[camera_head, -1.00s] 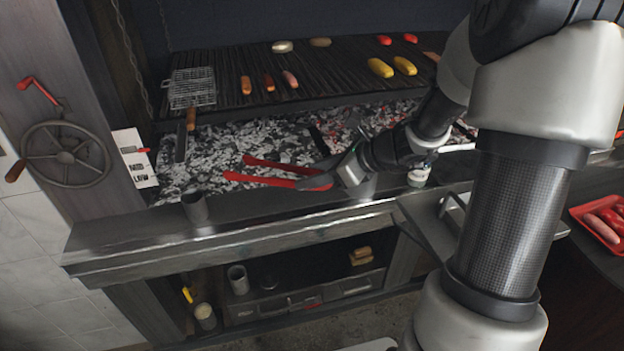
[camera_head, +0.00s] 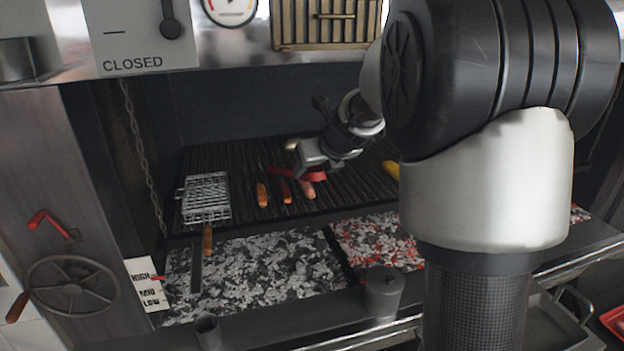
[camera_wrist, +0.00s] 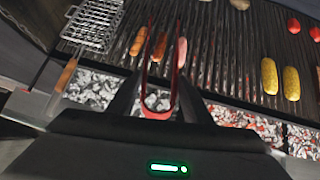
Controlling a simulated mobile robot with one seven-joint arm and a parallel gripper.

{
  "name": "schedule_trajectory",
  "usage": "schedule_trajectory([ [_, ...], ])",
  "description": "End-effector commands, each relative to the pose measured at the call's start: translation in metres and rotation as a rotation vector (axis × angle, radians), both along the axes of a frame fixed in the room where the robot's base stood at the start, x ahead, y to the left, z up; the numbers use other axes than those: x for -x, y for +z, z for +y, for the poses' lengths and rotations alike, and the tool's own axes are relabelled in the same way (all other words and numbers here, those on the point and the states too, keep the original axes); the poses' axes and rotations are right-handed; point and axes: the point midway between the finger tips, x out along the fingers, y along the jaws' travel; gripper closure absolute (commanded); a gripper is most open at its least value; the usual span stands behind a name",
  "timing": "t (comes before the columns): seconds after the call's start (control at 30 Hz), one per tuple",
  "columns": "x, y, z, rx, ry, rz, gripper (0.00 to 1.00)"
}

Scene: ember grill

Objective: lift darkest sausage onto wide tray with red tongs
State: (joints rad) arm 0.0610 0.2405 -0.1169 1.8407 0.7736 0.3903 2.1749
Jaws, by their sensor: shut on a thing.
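My gripper (camera_head: 318,156) is shut on the red tongs (camera_head: 312,174) above the grill grate. In the wrist view the red tongs (camera_wrist: 173,95) point away from my gripper (camera_wrist: 157,100) with their two arms apart. Three sausages lie near them: an orange-brown left one (camera_head: 261,194), a darker reddish-brown middle one (camera_head: 286,194), and a paler pinkish right one (camera_head: 307,190). In the wrist view the middle sausage (camera_wrist: 160,46) appears between the tong arms; whether they touch it I cannot tell. A metal tray (camera_head: 553,318) is partly visible at lower right; whether it is the wide tray is unclear.
A wire grill basket (camera_head: 205,197) lies left of the sausages. Yellow corn (camera_wrist: 270,77) and red vegetables (camera_wrist: 293,26) lie farther right on the grate. A grey metal pot (camera_head: 383,292) stands on the front ledge.

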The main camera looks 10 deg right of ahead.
Motion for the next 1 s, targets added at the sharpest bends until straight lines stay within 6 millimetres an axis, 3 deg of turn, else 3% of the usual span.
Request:
schedule_trajectory([
  [0.33,-0.001,-0.010,0.000,0.000,-0.005,0.002,0.61],
  [1.0,0.000,-0.072,0.000,-0.001,-0.004,0.003,0.61],
])
